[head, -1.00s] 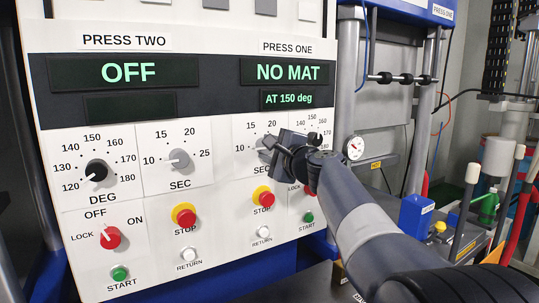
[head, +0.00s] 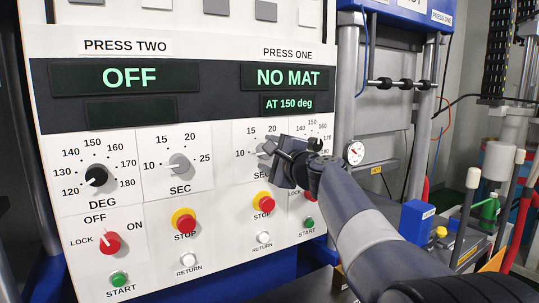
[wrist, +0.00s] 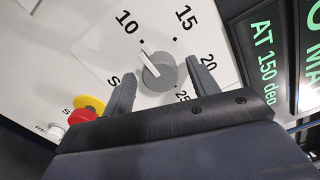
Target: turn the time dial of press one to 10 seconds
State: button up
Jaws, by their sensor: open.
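The press one time dial (wrist: 158,70) is a grey knob with a white pointer on the white panel. In the wrist view its pointer is at or very near the dot by the 10 mark (wrist: 125,22). My gripper (wrist: 163,80) is open, with one finger on each side of the knob in that view. I cannot tell whether either finger touches it. In the head view my gripper (head: 279,148) is at the panel and partly hides the dial (head: 264,149) and its scale.
The press one display (head: 288,78) reads NO MAT and AT 150 deg. Below the dial are a red stop button (head: 264,204), a white return button (head: 264,237) and a green start button (head: 309,223). The press two dial (head: 179,162) is to the left.

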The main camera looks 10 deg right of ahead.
jog(key=b+v, duration=0.2)
jog(key=v, duration=0.8)
jog(key=shift+s, duration=0.35)
jog(key=shift+d, duration=0.1)
jog(key=p+x, duration=0.2)
jog(key=x, duration=0.8)
jog(key=shift+w, duration=0.4)
